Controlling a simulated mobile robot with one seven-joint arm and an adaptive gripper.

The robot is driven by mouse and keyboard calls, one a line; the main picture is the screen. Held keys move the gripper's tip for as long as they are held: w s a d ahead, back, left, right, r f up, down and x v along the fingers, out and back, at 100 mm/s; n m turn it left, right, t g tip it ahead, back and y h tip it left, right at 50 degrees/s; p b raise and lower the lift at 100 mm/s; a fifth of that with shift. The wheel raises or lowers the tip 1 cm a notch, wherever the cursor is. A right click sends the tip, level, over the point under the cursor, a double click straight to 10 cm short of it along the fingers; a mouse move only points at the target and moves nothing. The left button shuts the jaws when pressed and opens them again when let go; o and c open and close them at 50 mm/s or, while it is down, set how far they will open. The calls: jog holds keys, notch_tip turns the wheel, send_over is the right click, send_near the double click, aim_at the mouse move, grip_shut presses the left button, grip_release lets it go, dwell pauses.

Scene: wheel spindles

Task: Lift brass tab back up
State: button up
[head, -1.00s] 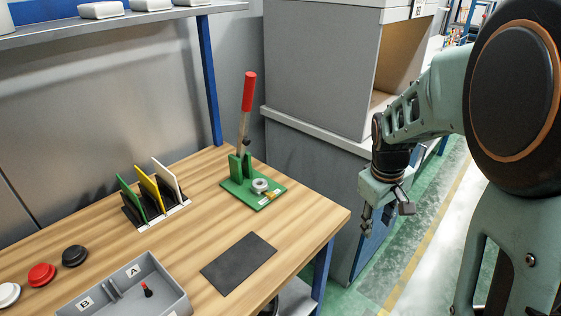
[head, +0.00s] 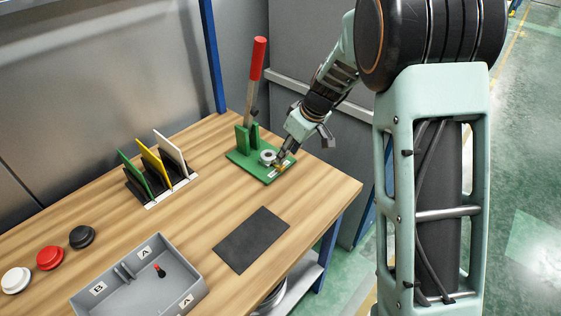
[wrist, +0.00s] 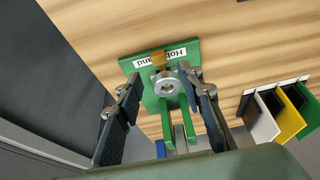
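The green toggle fixture (head: 243,160) stands on the wooden table, with a red-handled lever (head: 258,60) pointing up. A silver ring-shaped part (head: 268,157) sits on its base; it also shows in the wrist view (wrist: 165,86). The small brass tab (wrist: 158,60) lies beside the ring, partly over a white label on the base plate. My gripper (head: 281,160) is at the tab end of the fixture in the head view and partly hides the tab. In the wrist view its fingers (wrist: 161,82) are spread either side of the ring and tab, with nothing between the pads.
A rack with green, yellow and white plates (head: 158,170) stands left of the fixture. A grey bin (head: 190,290), a black mat (head: 251,238) and several round knobs (head: 50,257) lie nearer.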

aim_at(282, 167)
jog(key=x, duration=0.6)
jog(key=shift+f, duration=0.1)
grip_shut()
